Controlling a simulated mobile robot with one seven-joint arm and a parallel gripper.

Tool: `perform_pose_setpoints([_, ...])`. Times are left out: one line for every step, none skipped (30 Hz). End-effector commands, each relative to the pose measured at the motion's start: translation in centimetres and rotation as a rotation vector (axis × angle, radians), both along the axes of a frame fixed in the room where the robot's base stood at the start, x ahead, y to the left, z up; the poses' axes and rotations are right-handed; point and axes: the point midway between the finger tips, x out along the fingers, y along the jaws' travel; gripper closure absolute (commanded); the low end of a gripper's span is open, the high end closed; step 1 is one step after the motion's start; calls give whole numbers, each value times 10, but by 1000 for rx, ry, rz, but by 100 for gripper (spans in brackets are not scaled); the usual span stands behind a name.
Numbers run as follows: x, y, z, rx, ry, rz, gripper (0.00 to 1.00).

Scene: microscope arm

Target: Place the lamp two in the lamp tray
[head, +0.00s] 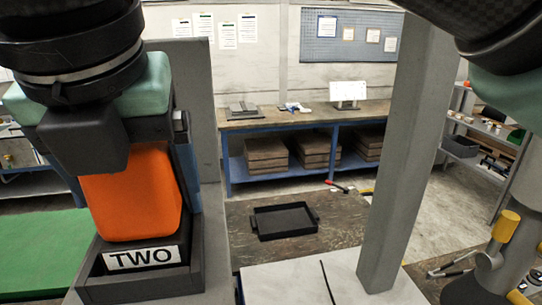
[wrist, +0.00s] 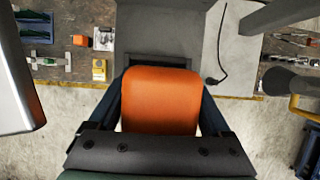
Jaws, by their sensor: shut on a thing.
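Lamp two is an orange rounded block (head: 132,195) at the left of the head view. It is upright within a dark grey, low-walled holder (head: 150,288) with a white plate reading TWO at its front. I cannot tell whether its bottom touches the holder. My gripper (wrist: 160,92) is shut on the orange block, with a dark blue finger on each side in the wrist view. In the head view the gripper body covers the block's top. A black empty tray with raised rims, seemingly the lamp tray (head: 285,234), lies on the brown table.
A grey upright post (head: 398,150) stands right of the tray, on a pale board (head: 300,282) with a black cable. A tall grey panel (head: 193,90) stands behind the lamp. A blue-framed bench (head: 310,118) is farther back. Tools lie at right.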

Motion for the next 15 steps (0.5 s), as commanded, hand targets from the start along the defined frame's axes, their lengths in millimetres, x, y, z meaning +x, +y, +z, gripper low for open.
perform_pose_setpoints([0, 1, -2, 1, 0, 3, 91])
perform_pose_setpoints([0, 1, -3, 1, 0, 3, 91])
perform_pose_setpoints([0, 1, -2, 0, 0, 2, 10])
perform_pose_setpoints([0, 1, -2, 0, 0, 2, 5])
perform_pose_setpoints([0, 1, -2, 0, 0, 2, 0])
perform_pose_setpoints([0, 0, -2, -1, 0, 2, 0])
perform_pose_setpoints([0, 0, -2, -1, 0, 2, 0])
perform_pose_setpoints([0, 0, -2, -1, 0, 2, 0])
perform_pose_setpoints([0, 0, -2, 0, 0, 1, 0])
perform_pose_setpoints([0, 0, -2, 0, 0, 1, 0])
perform_pose_setpoints([0, 0, -2, 0, 0, 1, 0])
perform_pose_setpoints([0, 0, -2, 0, 0, 1, 0])
perform_pose_setpoints([0, 0, -1, 0, 0, 1, 0])
perform_pose_setpoints([0, 0, 0, -1, 0, 1, 0])
perform_pose_setpoints([0, 0, 3, -1, -1, 0, 0])
